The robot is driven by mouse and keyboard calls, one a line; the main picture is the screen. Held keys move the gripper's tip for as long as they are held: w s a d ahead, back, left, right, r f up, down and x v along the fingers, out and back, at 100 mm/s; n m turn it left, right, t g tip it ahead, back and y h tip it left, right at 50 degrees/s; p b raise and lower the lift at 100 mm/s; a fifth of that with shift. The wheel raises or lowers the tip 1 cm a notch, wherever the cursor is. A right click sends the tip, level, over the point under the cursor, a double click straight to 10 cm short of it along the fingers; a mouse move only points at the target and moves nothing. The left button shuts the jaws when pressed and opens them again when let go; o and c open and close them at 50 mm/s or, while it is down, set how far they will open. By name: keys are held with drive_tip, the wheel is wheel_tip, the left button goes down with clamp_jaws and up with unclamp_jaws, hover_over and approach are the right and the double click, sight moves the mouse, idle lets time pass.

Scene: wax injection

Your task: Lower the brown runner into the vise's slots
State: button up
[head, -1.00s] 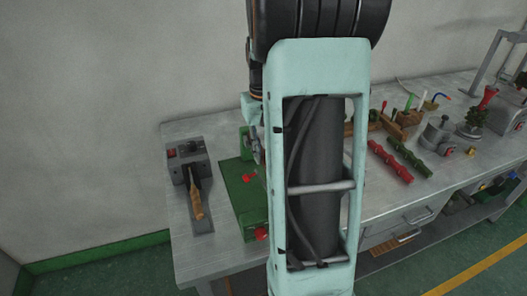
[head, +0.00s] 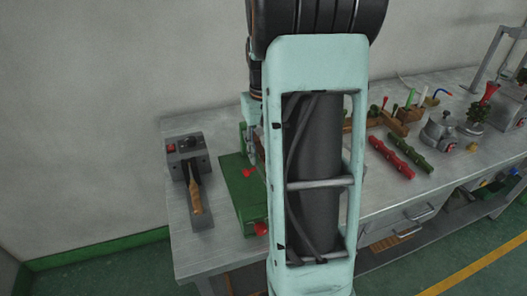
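A green metal fixture (head: 241,192) with red knobs stands on the bench just left of my mint-coloured column; it seems to be the vise. The column hides its right side, and I cannot make out its slots. I cannot see the brown runner. Part of my arm's end (head: 254,128) shows at the column's left edge, above the back of the green fixture. My gripper's fingertips are hidden or too small to make out, so I cannot tell whether they hold anything.
A grey stand (head: 188,160) with a wooden-handled tool (head: 196,198) sits at the bench's left end. Right of my column lie a red runner (head: 391,157) and a dark green runner (head: 409,153). A metal pot (head: 440,133) and a wooden tool rack (head: 404,124) stand behind.

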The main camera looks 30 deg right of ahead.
wheel_tip(320, 180, up, 12)
idle(0.6)
drive_tip(key=shift+d, duration=0.1)
idle(0.4)
